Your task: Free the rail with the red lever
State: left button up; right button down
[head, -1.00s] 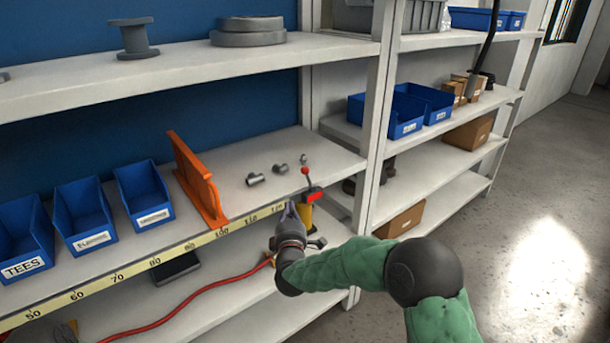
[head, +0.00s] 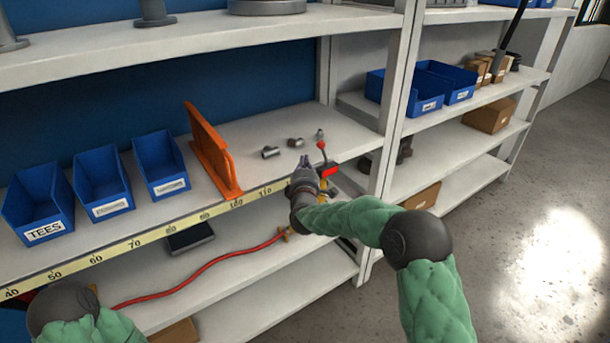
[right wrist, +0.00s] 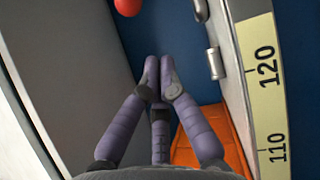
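The red lever has a round red knob (head: 321,145) on a thin stem, with a red piece (head: 331,170) below it, at the shelf's front edge. The knob (right wrist: 127,7) also shows at the top of the right wrist view. A yellow numbered rail (head: 140,238) runs along that edge; its 110–120 part (right wrist: 265,85) shows in the right wrist view. My right gripper (head: 304,161) is left of the lever and just below the knob's height in the picture, apart from the knob. In the right wrist view its fingers (right wrist: 159,62) are together, with nothing seen between them.
An orange upright divider (head: 212,150) stands on the shelf left of my right gripper. Small grey pipe fittings (head: 271,152) lie behind it. Blue bins (head: 40,205) stand at left. A red hose (head: 200,272) lies on the shelf below. Open floor is at right.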

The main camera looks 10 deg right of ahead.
jog(key=shift+w+d+r+b, duration=0.25)
jog(key=shift+w+d, duration=0.45)
jog(key=shift+d, duration=0.2)
jog(key=shift+w+d+r+b, duration=0.1)
jog(key=shift+w+d+b, duration=0.1)
jog(key=shift+w+d, duration=0.6)
jog(key=shift+s+d, duration=0.1)
jog(key=shift+d, duration=0.05)
jog(key=shift+d+r+m+p, duration=0.2)
jog(key=shift+r+m+p, duration=0.1)
jog(key=shift+p, duration=0.55)
notch_tip(320, 180, up, 3)
jog(key=m+g+y+p, duration=0.25)
jog(key=m+p, duration=0.25)
jog(key=p, duration=0.8)
send_over(323, 153)
jog(key=s+d, duration=0.1)
jog(key=shift+w+d+f+m+g+p, duration=0.1)
jog(key=shift+d+f+m+g+p, duration=0.1)
jog(key=shift+d+g+p, duration=0.3)
jog(key=shift+w+d+f+m+g+p, duration=0.1)
jog(key=shift+d+m+g+p, duration=0.1)
jog(key=shift+d+g+p, duration=0.25)
jog(key=shift+a, duration=0.1)
jog(key=shift+s+r, duration=0.1)
